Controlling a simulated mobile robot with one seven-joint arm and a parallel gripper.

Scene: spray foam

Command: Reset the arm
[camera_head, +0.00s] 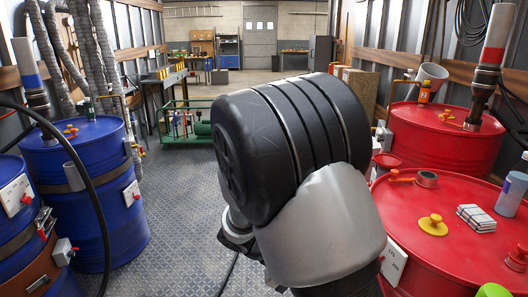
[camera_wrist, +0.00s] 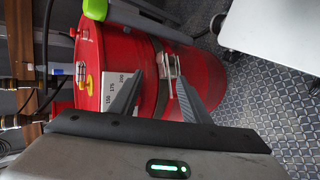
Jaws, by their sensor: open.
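My arm (camera_head: 290,145), with black and pale grey links, rises in the middle of the camera_head view. My gripper does not show in that view. In the wrist view, my gripper (camera_wrist: 159,92) is open, with its two dark fingers apart and nothing between them in its hold. Beyond the fingers is a red drum (camera_wrist: 205,75) with a metal clamp and a white label plate. I cannot tell how far the fingers are from the drum.
Red drums (camera_head: 470,240) stand close on the right, with yellow and red caps, a grey cup (camera_head: 511,193) and an orange bottle (camera_head: 425,91) on top. Blue drums (camera_head: 88,190) stand on the left. A green frame (camera_head: 187,122) sits behind. The patterned floor (camera_head: 180,215) between is clear.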

